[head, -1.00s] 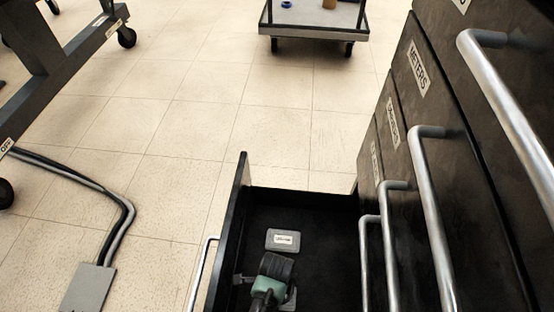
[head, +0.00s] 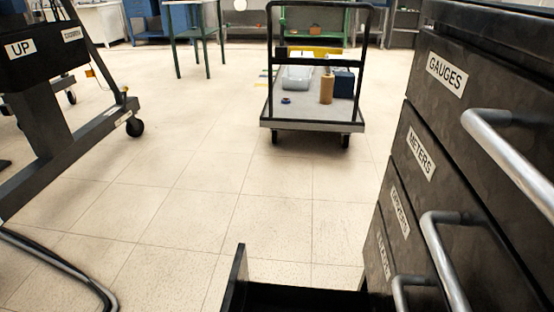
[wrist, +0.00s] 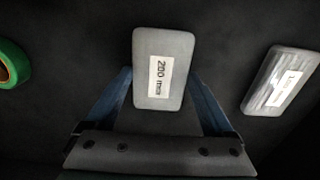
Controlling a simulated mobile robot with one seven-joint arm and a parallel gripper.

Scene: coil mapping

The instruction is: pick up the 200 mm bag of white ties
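The 200 mm bag (wrist: 152,88) is a pale grey, flat pack with a white "200 mm" label, seen in the wrist view at upper middle. My gripper (wrist: 163,72) has two blue fingers, one along each side of the bag. No gap shows between the fingertips and the bag's sides, so the fingers appear shut on it. I cannot tell how far it is above the dark drawer floor. In the head view my gripper and the bag are out of sight; only the top edge of the open drawer (head: 238,272) shows.
A second labelled grey pack (wrist: 282,80) lies to the right, and a green roll (wrist: 12,64) to the left. A cart (head: 312,126) stands beyond on open floor. The black cabinet (head: 440,150) with bar handles is close on the right.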

